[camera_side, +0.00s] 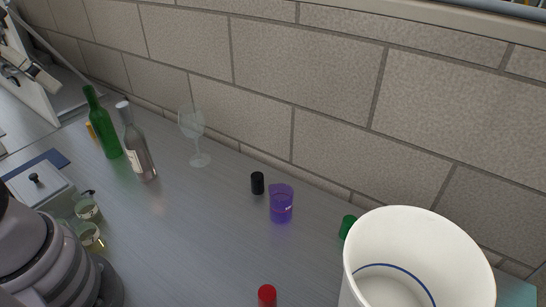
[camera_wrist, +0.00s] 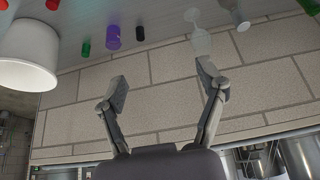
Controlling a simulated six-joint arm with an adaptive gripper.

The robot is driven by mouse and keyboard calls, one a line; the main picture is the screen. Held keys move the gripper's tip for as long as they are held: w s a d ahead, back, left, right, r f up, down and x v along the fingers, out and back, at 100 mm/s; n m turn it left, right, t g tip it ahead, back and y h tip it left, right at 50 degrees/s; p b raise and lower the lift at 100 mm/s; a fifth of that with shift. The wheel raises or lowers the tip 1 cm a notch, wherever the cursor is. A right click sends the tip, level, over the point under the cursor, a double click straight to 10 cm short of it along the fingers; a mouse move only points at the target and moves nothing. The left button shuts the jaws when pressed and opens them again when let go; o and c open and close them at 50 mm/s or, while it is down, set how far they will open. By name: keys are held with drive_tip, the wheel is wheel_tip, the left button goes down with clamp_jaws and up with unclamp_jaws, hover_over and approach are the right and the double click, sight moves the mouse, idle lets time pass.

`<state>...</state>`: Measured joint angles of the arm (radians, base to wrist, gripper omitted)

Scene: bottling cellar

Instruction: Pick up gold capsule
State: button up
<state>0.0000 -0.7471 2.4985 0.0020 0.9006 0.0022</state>
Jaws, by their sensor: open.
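A small gold-yellow piece (camera_side: 91,130), which may be the gold capsule, shows at the left in the side view. It is partly hidden behind a green bottle (camera_side: 109,137), so its full shape cannot be told. I make out no gold capsule in the wrist view. My gripper (camera_wrist: 163,84) is open and empty in the wrist view, its two fingers wide apart in front of the block wall. It is apart from everything on the bench. I cannot make out the gripper in the side view.
A clear-grey bottle (camera_side: 139,155) and a wine glass (camera_side: 193,124) stand beside the green bottle. A black capsule (camera_side: 257,183), purple cup (camera_side: 281,206), green capsule (camera_side: 347,226), red capsule (camera_side: 267,295) and white bucket (camera_side: 357,262) lie rightward. The block wall (camera_wrist: 170,95) bounds the bench. The bench middle is clear.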

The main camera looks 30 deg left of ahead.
drive_tip(key=w+a+m+g+y, duration=0.2)
drive_tip(key=w+a+g+y, duration=0.15)
drive_tip(key=w+a, duration=0.7)
drive_tip(key=w+a+f+m+g+y, duration=0.4)
drive_tip(key=w+a+f, duration=0.3)
drive_tip(key=w+a, duration=0.5)
drive_tip(key=w+a+f+m+g+y, duration=0.1)
drive_tip(key=a+f+m, duration=0.1)
drive_tip(key=a+f, duration=0.4)
drive_tip(key=w+a+f+m+g+y, duration=0.1)
drive_tip(key=a+f, duration=0.5)
drive_tip(key=f, duration=0.6)
drive_tip(key=w+a+f+m+g+y, duration=0.1)
drive_tip(key=a+f+m, duration=0.3)
drive_tip(key=f, duration=0.5)
drive_tip(key=shift+w+a+g+y, duration=0.1)
drive_tip(key=shift+a+g+y, duration=0.25)
drive_tip(key=shift+a+y, duration=0.7)
drive_tip(key=x, duration=0.8)
drive_tip(key=shift+a+f, duration=0.15)
drive_tip(key=shift+f, duration=0.1)
drive_tip(key=shift+x, duration=2.95)
drive_tip(key=shift+w+a+r, duration=0.1)
drive_tip(key=shift+w+r, duration=0.05)
drive_tip(key=c, duration=0.7)
